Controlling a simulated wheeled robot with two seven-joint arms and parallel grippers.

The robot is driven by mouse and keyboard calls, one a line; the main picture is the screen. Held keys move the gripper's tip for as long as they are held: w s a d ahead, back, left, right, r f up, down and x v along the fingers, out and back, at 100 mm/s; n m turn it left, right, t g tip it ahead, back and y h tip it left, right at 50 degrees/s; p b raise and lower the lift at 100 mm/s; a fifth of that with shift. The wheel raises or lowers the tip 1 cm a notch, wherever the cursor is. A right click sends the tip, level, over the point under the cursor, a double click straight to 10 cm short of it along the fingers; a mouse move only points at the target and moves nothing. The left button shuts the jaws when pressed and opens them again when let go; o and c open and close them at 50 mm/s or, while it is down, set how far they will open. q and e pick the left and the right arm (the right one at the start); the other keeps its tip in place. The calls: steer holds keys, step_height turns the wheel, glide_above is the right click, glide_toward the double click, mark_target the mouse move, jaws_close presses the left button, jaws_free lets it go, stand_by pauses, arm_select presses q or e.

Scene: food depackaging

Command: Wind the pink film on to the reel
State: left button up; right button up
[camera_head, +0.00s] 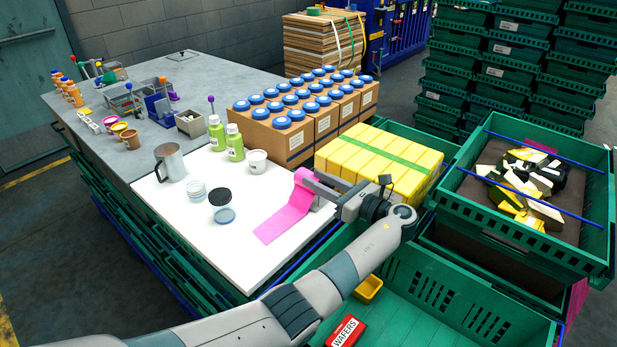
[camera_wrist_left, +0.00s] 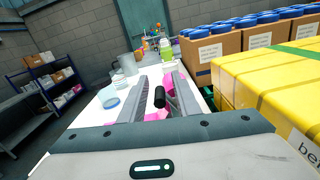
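The pink film (camera_head: 283,218) lies as a strip on the white board, with its upper end rising near my left gripper (camera_head: 313,179). Pink also shows between and beside the fingers in the wrist view (camera_wrist_left: 157,116). My left gripper's two fingers (camera_wrist_left: 160,78) are apart there. A small black cylindrical knob (camera_wrist_left: 160,97) on a thin grey stem stands in the gap between them, and I see space on both sides of it. The reel itself is mostly hidden behind the fingers. My right gripper is not in view.
Yellow packs (camera_head: 385,163) with a green band stand right beside my left gripper. Cartons with blue-lidded jars (camera_head: 290,138) stand behind. A green crate (camera_head: 440,290) is in front.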

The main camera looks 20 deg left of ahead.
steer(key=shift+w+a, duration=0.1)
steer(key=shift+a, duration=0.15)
arm_select(q)
steer(key=shift+c, duration=0.6)
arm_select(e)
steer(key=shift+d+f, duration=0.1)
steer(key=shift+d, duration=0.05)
arm_select(q)
jaws_close()
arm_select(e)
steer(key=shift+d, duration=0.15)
arm_select(q)
steer(key=shift+s+f, duration=0.1)
